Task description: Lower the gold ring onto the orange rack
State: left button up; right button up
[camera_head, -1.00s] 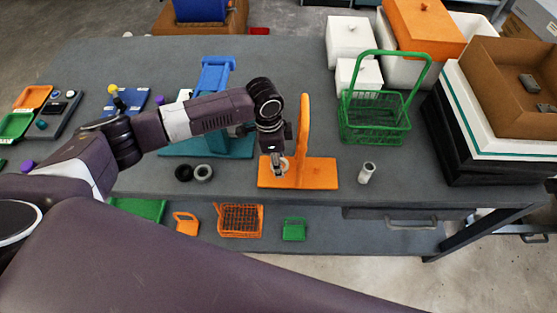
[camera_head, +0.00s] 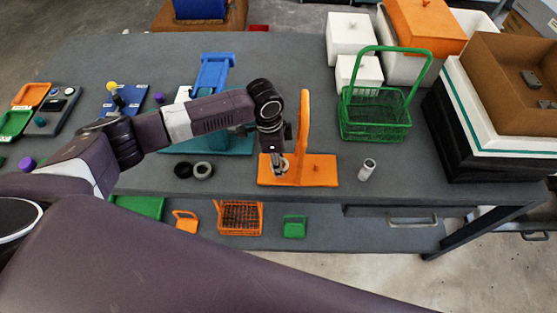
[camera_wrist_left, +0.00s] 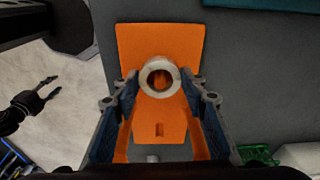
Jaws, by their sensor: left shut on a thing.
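The orange rack (camera_head: 322,171) stands near the table's front edge, with a flat base and a tall upright. My left gripper (camera_head: 280,168) points down over the left part of its base. In the left wrist view its fingers (camera_wrist_left: 160,84) are shut on a ring (camera_wrist_left: 147,75), which looks pale silvery rather than gold. The rack's base (camera_wrist_left: 185,45) lies behind the ring, and orange shows through its hole. I cannot tell whether the ring touches the rack. My right gripper (camera_wrist_left: 53,87) shows at the left of the wrist view, its fingers apart and empty, away from the rack.
A dark ring (camera_head: 183,170) and a grey ring (camera_head: 203,170) lie left of the rack. A small pale cylinder (camera_head: 367,170) and a green basket (camera_head: 375,118) stand to its right. A blue-and-teal stand (camera_head: 212,75) is behind my left arm. Free table lies between.

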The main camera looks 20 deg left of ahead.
pick_arm(q)
jog(key=o, duration=1.4)
jog(key=shift+o, duration=0.3)
jog(key=o, duration=0.4)
jog(key=shift+o, duration=0.2)
jog(key=shift+r, duration=0.15)
notch_tip(320, 180, up, 6)
jog(key=p, duration=0.5)
jog(key=shift+f+p, duration=0.25)
jog(key=shift+p, duration=0.1)
jog(key=shift+r, duration=1.15)
